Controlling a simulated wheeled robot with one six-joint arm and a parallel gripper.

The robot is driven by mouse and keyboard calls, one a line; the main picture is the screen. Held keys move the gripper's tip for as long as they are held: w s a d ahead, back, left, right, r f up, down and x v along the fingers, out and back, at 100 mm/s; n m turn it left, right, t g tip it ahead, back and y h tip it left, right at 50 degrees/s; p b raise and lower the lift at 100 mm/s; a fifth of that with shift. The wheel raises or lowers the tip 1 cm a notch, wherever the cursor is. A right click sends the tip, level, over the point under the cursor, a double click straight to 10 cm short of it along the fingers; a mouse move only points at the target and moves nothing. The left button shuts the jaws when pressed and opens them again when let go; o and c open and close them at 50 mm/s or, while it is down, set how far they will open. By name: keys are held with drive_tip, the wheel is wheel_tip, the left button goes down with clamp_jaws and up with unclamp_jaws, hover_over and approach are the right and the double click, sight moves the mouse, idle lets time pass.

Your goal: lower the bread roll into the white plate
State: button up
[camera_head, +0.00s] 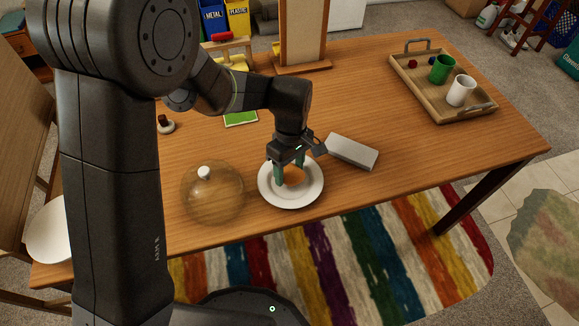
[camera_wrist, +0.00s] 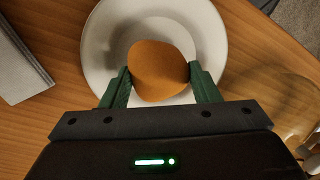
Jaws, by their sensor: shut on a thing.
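The bread roll (camera_head: 293,176) is orange-brown and sits between the green fingers of my gripper (camera_head: 290,175). The white plate (camera_head: 291,203) lies on the wooden table near its front edge. In the wrist view my gripper (camera_wrist: 160,88) is shut on the roll (camera_wrist: 158,68), one finger on each side. The plate (camera_wrist: 97,50) shows behind the roll, which is over the plate's middle. I cannot tell whether the roll touches the plate.
A clear dome with a white knob (camera_head: 204,174) stands left of the plate. A grey box (camera_head: 351,151) lies to its right. A wooden tray (camera_head: 430,100) with a green cup (camera_head: 442,69) and a white cup (camera_head: 461,91) is at the back right. The table between box and tray is clear.

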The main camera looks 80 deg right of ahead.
drive_tip(key=shift+f, duration=0.45)
idle(0.3)
drive_tip(key=o, duration=1.1)
drive_tip(key=shift+c, duration=0.2)
wheel_tip(320, 180, up, 14)
drive_tip(key=d, duration=0.2)
drive_tip(key=shift+d+f, duration=0.15)
drive_tip(key=f, duration=0.4)
drive_tip(key=a+f, duration=0.1)
drive_tip(key=f, duration=0.4)
drive_tip(key=a+f, duration=0.1)
drive_tip(key=f, duration=0.3)
drive_tip(key=shift+a+f, duration=0.15)
drive_tip(key=shift+f, duration=0.2)
drive_tip(key=shift+r, duration=0.2)
